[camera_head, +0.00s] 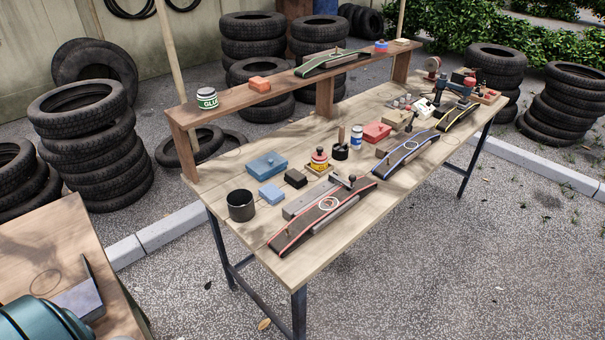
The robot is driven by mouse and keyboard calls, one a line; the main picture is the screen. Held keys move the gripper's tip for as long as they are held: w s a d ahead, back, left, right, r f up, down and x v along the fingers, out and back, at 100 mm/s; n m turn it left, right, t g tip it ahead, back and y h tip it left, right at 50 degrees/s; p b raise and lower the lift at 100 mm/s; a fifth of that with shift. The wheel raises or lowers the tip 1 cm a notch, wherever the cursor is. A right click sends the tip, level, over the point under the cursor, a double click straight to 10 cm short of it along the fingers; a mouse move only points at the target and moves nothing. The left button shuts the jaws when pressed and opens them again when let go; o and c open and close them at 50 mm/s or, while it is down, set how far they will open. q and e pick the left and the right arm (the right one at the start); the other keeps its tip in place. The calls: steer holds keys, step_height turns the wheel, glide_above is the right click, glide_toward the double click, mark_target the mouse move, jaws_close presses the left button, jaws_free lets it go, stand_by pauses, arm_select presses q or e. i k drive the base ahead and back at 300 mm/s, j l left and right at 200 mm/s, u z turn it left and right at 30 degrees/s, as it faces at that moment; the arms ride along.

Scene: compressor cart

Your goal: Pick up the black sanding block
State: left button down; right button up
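A small black block (296,178), which looks like the black sanding block, lies on the wooden workbench (245,232) toward its near left part. It sits just right of a light blue block (271,194) and left of a red and yellow round-topped item (319,160). A larger blue box (267,164) lies behind it. Its top and front are uncovered. Neither of my grippers shows in the head view.
A dark cup (241,205) stands at the bench's left end. A red-edged curved ramp (322,222) lies along the front edge. A raised shelf (280,88) spans the back. Tyre stacks (88,130) stand behind. A wooden cart (55,245) with a teal tank is lower left.

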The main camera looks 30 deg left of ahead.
mark_target(296, 179)
steer(key=i+l+u, duration=0.15)
steer(key=u, duration=0.3)
steer(key=i+l+u, duration=0.15)
steer(key=l+u, duration=0.15)
steer(key=u, duration=0.2)
